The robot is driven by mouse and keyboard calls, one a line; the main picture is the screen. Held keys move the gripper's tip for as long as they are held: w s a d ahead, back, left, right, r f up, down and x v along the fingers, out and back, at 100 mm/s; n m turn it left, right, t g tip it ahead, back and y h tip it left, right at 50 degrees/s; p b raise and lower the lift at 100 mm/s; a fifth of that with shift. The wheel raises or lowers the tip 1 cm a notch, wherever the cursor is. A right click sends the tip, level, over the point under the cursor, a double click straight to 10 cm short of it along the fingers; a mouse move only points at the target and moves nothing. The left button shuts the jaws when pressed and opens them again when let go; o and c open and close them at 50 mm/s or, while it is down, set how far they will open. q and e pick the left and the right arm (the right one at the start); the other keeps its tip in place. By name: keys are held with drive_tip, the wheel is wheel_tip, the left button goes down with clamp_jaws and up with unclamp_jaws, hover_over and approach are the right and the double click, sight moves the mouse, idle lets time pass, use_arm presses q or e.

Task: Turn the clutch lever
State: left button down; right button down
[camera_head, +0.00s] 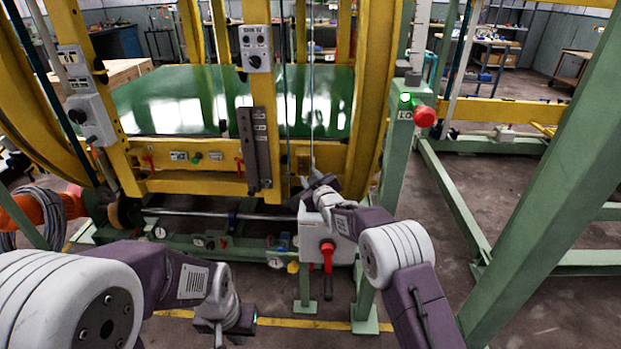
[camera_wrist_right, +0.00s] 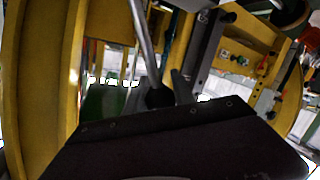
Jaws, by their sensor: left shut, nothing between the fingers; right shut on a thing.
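My right gripper (camera_head: 310,182) is at the top of a pale box (camera_head: 312,236) on a green post, in front of the yellow ring machine. In the right wrist view, my right gripper (camera_wrist_right: 166,96) is shut at a slim grey metal rod (camera_wrist_right: 145,45), which looks like the clutch lever. The rod runs up and slightly left from between the dark fingers. My left gripper (camera_head: 226,324) is shut and empty, low in the foreground, apart from the machine.
A red handle (camera_head: 327,256) is on the box's front, below my right gripper. A red button (camera_head: 425,116) and a green lamp (camera_head: 405,98) are on the green post to the right. Yellow beams and a grey rail (camera_head: 254,148) stand close behind the gripper.

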drive_tip(key=c, duration=1.1)
unclamp_jaws()
drive_tip(key=shift+a, duration=0.15)
drive_tip(key=shift+o, duration=0.2)
drive_tip(key=shift+s, duration=0.1)
drive_tip(key=v, duration=0.9)
drive_tip(key=shift+p, duration=0.4)
drive_tip(key=shift+f, duration=0.1)
